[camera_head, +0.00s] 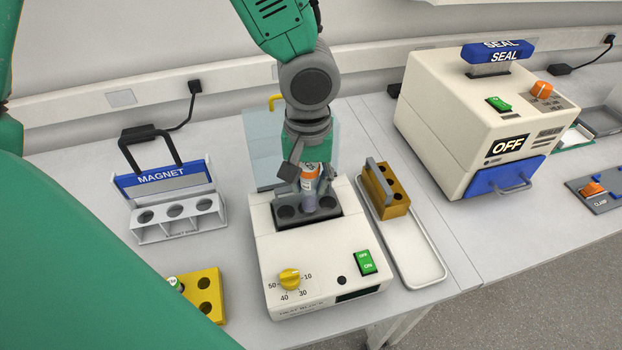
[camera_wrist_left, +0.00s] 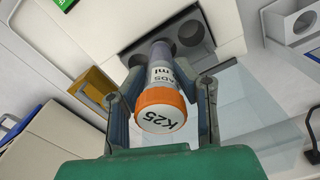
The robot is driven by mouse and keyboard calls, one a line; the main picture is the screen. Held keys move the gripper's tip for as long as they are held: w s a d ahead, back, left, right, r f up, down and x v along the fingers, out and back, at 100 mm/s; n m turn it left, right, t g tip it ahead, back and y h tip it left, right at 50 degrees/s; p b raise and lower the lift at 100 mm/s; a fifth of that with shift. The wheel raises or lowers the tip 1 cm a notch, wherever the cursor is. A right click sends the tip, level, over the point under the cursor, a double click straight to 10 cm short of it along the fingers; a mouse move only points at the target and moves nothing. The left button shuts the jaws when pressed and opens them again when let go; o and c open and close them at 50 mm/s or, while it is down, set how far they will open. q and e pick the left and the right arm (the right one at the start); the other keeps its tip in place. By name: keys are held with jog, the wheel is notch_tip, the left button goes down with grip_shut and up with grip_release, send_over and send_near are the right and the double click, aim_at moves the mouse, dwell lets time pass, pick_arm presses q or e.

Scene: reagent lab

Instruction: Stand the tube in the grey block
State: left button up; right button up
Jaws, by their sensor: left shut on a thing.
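The tube (camera_head: 309,187) has an orange cap and a white label. In the left wrist view the cap of the tube (camera_wrist_left: 160,108) reads K25. My left gripper (camera_head: 308,180) is shut on the tube, with a finger on either side of it. The grey block (camera_head: 346,203) is set in the top of the white heater and has several round holes. The tube is over the block, its lower end at or in a hole; I cannot tell how deep. The block also shows in the left wrist view (camera_wrist_left: 215,32). My right gripper is not in view.
The white heater (camera_head: 318,255) has a yellow dial and green switch. A magnet rack (camera_head: 180,223) stands left, a yellow rack (camera_head: 208,284) front left. A brown rack (camera_head: 388,207) sits in a white tray (camera_head: 421,268) at right. A clear panel (camera_head: 262,140) stands behind. A sealer (camera_head: 470,125) is farther right.

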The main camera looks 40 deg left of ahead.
pick_arm(q)
jog(key=shift+a+f+b, duration=0.5)
jog(key=shift+a+f, duration=0.2)
jog(key=shift+f, duration=0.2)
jog(key=shift+c, duration=0.2)
jog(key=shift+d, duration=0.15)
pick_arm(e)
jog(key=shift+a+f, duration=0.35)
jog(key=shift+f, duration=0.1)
pick_arm(q)
jog(key=shift+d+r, duration=0.1)
jog(key=shift+d, duration=0.1)
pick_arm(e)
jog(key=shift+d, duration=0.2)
pick_arm(q)
jog(key=shift+a+y, duration=0.15)
jog(key=shift+y, duration=0.15)
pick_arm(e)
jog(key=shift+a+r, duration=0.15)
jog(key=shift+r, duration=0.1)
pick_arm(q)
jog(key=shift+f, duration=0.2)
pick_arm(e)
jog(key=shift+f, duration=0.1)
pick_arm(q)
jog(key=shift+d+f, duration=0.2)
jog(key=shift+f, duration=0.05)
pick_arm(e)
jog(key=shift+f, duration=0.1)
